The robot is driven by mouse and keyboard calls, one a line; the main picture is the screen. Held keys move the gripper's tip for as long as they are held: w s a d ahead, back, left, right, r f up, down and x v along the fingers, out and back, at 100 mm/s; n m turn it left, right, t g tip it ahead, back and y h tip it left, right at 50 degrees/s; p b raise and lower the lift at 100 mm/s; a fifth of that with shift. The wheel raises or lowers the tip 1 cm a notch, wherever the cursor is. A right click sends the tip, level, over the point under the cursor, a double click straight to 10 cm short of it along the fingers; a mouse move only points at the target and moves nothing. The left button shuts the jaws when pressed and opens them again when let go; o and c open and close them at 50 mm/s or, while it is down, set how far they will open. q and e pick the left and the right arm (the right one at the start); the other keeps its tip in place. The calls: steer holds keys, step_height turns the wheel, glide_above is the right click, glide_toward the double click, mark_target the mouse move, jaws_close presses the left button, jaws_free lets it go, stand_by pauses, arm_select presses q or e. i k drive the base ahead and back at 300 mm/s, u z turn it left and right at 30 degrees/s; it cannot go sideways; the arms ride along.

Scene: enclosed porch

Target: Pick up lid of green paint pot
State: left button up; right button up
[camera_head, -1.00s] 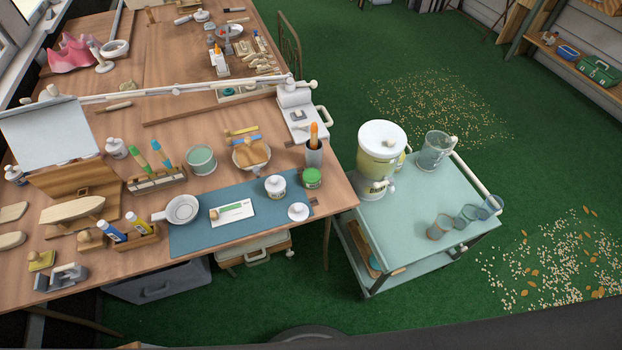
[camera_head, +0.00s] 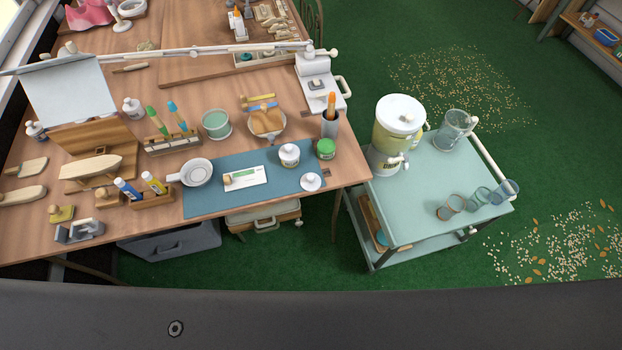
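A small pot with a green lid (camera_head: 326,149) stands upright near the right end of the wooden table (camera_head: 90,232), just past the blue mat's back right corner. The lid sits on top of the pot. To its left, on the blue mat (camera_head: 210,208), is a white pot (camera_head: 289,155) with a white top. A round white disc-like piece (camera_head: 311,181) lies in front of them on the mat. Neither of my grippers is in view.
A grey cup with an orange-handled tool (camera_head: 330,123) stands close behind the green-lidded pot. A bowl (camera_head: 267,124) and a teal jar (camera_head: 216,125) are further left. A trolley (camera_head: 414,219) with a drink dispenser (camera_head: 398,127) and glasses stands right of the table.

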mark_target(310, 181)
steer(key=u, duration=2.9)
steer(key=k, duration=1.5)
steer(key=z, duration=0.55)
